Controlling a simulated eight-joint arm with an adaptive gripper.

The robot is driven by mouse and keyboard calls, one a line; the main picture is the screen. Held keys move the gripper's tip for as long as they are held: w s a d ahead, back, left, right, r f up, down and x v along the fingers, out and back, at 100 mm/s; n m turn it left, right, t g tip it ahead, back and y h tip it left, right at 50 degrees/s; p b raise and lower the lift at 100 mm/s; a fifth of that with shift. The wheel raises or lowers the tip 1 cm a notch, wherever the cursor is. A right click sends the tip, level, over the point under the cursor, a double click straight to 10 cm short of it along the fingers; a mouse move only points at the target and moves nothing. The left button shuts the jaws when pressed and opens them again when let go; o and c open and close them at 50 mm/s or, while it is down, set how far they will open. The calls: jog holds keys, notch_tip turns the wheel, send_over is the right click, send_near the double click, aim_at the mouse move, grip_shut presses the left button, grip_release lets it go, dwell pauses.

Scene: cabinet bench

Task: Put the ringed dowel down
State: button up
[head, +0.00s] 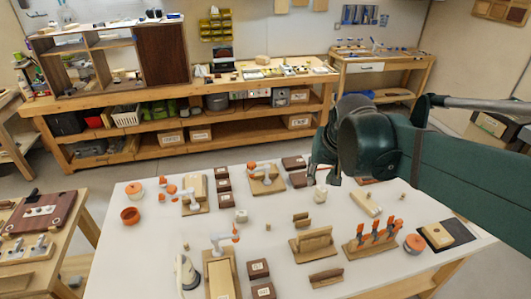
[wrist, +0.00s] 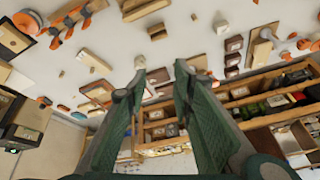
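My gripper (head: 326,182) is above the back right part of the white table (head: 150,245). In the wrist view its two green fingers (wrist: 160,65) are spread apart, with nothing held between the tips. A pale cylinder (head: 320,194) stands just below the gripper.
Orange-handled clamps (head: 375,232) stand in a wooden rack at the right. A wooden workbench (head: 180,110) stands behind. The table's front left is clear.

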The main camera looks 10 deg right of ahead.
jog(key=s+a+f+n+t, duration=0.2)
jog(key=s+a+n, duration=0.2)
jog(key=s+a, duration=0.5)
jog(key=shift+s+a+n+y, duration=0.15)
jog(key=shift+s+n+y, duration=0.2)
jog(key=shift+s, duration=0.8)
jog(key=shift+o, duration=0.5)
jog(key=shift+w+f, duration=0.1)
jog(key=n+g+b, duration=0.1)
jog(key=n+g, duration=0.6)
jog(key=n, duration=1.2)
send_over(269, 223)
jog(key=f, duration=2.5)
jog(key=shift+s+f, duration=0.2)
jog(key=shift+f, duration=0.1)
jog(key=shift+w+a+f+n, duration=0.1)
jog(key=shift+w+f+n, duration=0.15)
jog(key=shift+f, duration=0.55)
